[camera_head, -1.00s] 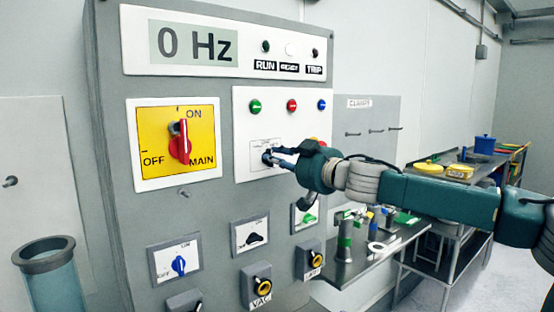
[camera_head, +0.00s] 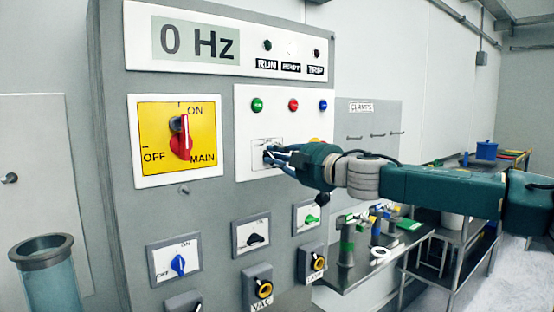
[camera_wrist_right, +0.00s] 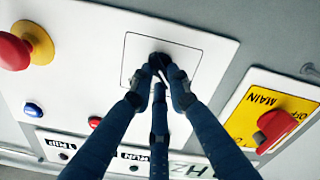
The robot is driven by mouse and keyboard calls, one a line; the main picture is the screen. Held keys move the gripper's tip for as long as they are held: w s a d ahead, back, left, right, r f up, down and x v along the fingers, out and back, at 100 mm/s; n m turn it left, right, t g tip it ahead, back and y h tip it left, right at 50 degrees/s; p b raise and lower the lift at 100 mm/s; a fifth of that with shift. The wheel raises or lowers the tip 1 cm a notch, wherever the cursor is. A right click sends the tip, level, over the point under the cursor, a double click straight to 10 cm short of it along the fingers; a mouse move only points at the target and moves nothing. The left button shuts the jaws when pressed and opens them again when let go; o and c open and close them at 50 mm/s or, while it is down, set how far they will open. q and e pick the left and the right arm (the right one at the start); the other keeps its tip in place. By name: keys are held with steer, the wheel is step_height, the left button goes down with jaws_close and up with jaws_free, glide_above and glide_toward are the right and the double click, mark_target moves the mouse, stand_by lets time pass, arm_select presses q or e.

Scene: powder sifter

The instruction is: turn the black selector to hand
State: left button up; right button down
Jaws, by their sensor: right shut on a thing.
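The black selector (camera_wrist_right: 159,62) sits on a small white plate on the panel and is mostly hidden by my fingers. In the head view my right gripper (camera_head: 270,155) reaches in from the right, with its fingertips at the selector's plate (camera_head: 262,143). In the right wrist view the fingers of my right gripper (camera_wrist_right: 160,85) are closed around the selector. Which mark the selector points to cannot be made out. My left gripper is not in view.
A red main switch (camera_head: 181,145) on a yellow plate is to the left. Green, red and blue buttons (camera_head: 293,105) are above. A red mushroom button on a yellow base (camera_wrist_right: 18,50) is close by. Small selectors (camera_head: 178,265) are below. A bench (camera_head: 340,272) stands at right.

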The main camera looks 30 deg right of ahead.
steer(key=shift+n, duration=0.3)
steer(key=c, duration=1.7)
jaws_free()
steer(key=shift+o, duration=0.2)
steer(key=s, duration=1.2)
steer(key=shift+d, duration=0.45)
steer(key=shift+f, duration=0.1)
